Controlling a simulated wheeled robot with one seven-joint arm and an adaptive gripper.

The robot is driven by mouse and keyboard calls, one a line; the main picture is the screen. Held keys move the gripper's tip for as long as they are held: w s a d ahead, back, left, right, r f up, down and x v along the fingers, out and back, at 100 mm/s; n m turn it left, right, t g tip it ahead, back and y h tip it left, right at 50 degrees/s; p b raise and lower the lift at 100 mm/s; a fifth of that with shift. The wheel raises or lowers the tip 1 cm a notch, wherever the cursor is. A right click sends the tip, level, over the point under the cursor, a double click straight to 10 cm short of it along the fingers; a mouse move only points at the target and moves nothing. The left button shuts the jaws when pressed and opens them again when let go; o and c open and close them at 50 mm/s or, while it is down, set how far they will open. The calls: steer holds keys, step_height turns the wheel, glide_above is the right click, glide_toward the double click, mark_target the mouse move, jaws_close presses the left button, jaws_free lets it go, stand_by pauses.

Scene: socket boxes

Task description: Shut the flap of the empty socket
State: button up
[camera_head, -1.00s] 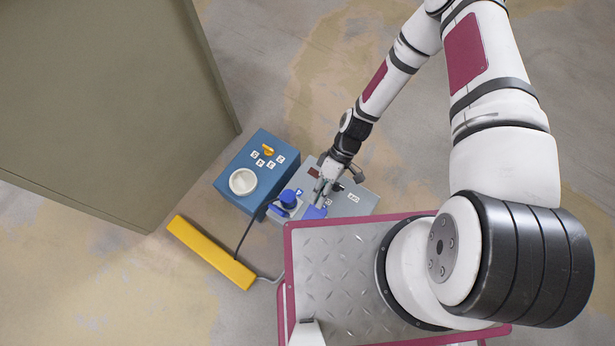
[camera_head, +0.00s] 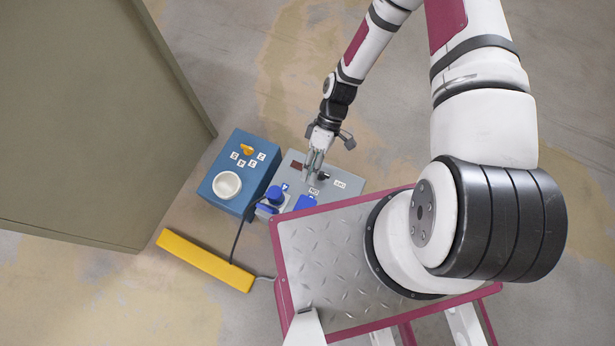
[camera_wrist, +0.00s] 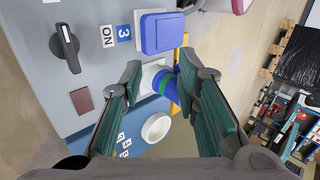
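The grey socket box (camera_head: 341,174) stands on the floor beside my base. A blue flap (camera_head: 305,202) lies flat over one socket on it, seeming shut; in the wrist view the flap (camera_wrist: 163,33) sits next to a "3" label.
A black rotary switch (camera_wrist: 66,45) and an "ON" label (camera_wrist: 107,36) are on the grey box. A blue box (camera_head: 235,186) with a white round socket (camera_head: 227,185) and yellow knob stands left. A yellow bar (camera_head: 205,261) lies on the floor. A large cabinet (camera_head: 90,120) is at the left.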

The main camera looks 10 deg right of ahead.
steer(key=v, duration=0.6)
stand_by(0.5)
